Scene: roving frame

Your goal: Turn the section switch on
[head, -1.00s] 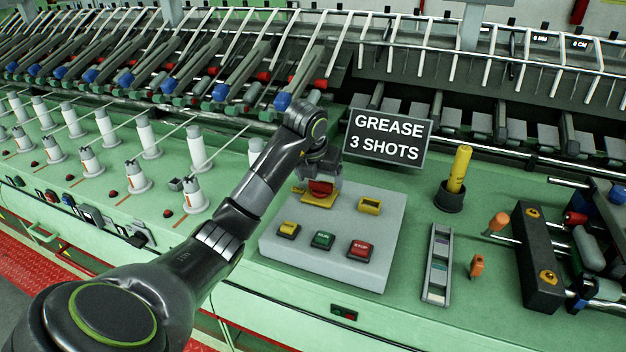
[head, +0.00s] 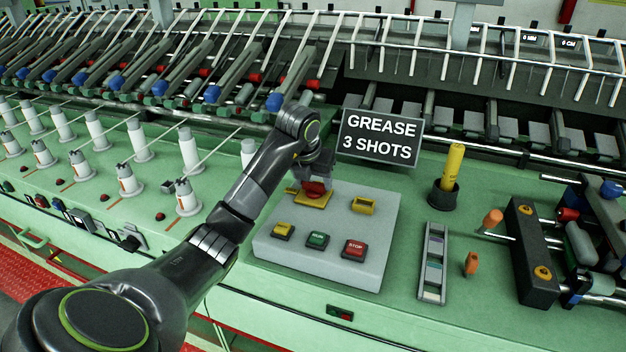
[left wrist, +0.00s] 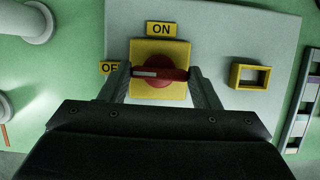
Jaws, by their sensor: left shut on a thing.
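The section switch is a red rotary knob (left wrist: 160,72) on a yellow plate (left wrist: 143,91), on top of a grey control box (head: 380,215). In the left wrist view its handle lies crosswise, with its white mark at the left, towards the partly hidden OFF label (left wrist: 108,67). The ON label (left wrist: 161,29) is above the knob. My left gripper (left wrist: 162,78) has one finger at each end of the handle and is shut on it. In the head view the left gripper (head: 315,181) comes down over the knob from behind. My right gripper is not in view.
The box also carries a yellow button (head: 283,230), a green button (head: 317,240), a red STOP button (head: 354,249) and an empty yellow frame (head: 363,205). A sign reading GREASE 3 SHOTS (head: 380,137) stands behind it. White spools (head: 187,197) stand to the left.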

